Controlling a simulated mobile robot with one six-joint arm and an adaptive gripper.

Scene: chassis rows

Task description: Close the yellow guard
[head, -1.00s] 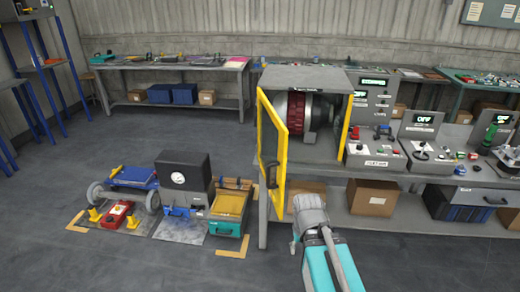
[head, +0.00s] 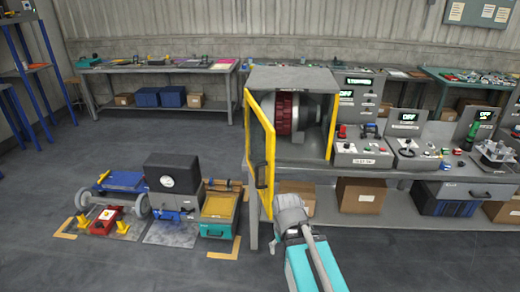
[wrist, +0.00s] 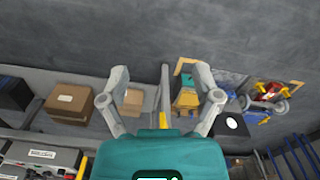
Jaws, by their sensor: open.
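The yellow guard (head: 270,165) is a yellow-framed door with a clear pane and a dark handle (head: 261,175). It stands swung open toward me at the left front of a grey enclosure (head: 300,78) holding a red and grey machine (head: 284,115). My arm shows below and right of the guard in the head view; its fingertips cannot be made out there. In the wrist view my gripper (wrist: 160,73) is open and empty, with its two fingers spread. A narrow yellow strip (wrist: 162,120) shows between them, probably the guard's edge; contact cannot be told.
The bench right of the enclosure carries control boxes (head: 360,150) with small displays and knobs. Cardboard boxes (head: 362,195) sit on its lower shelf. A teal tray (head: 219,230) and a black-topped machine (head: 175,173) stand on the floor at left. Open floor lies in front.

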